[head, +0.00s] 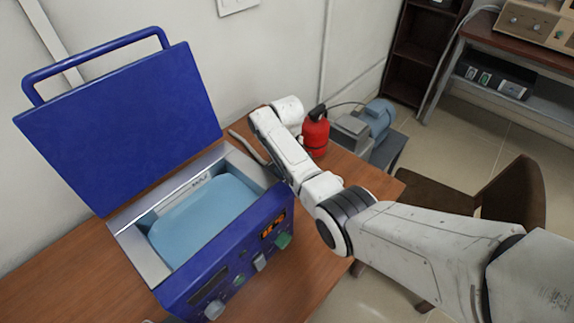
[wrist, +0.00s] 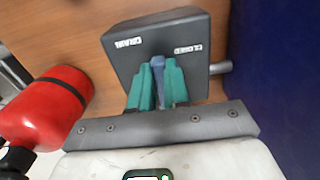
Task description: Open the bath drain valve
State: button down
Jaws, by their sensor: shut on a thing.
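The blue water bath (head: 215,260) stands on the wooden table with its lid (head: 120,125) raised and pale blue liquid (head: 205,218) inside. In the wrist view, the dark grey drain valve box (wrist: 190,38) has a "DRAIN" label at left and a "CLOSED" label at right. A blue-grey lever (wrist: 158,66) sits on it between the labels. My gripper (wrist: 158,75) has its two green fingers shut on this lever, one on each side. A short grey pipe (wrist: 221,67) runs from the box to the blue bath wall. In the head view, the valve and my fingertips are hidden.
A red fire extinguisher (head: 315,135) stands close beside my arm; it also shows at left in the wrist view (wrist: 45,106). A grey and blue pump (head: 370,125) is behind it. A brown chair (head: 500,200) stands right of the table.

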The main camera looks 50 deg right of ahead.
jog(key=shift+r, duration=0.1)
jog(key=c, duration=1.1)
grip_release()
notch_tip(320, 180, up, 11)
jog(key=shift+b, duration=0.45)
jog(key=shift+f, duration=0.2)
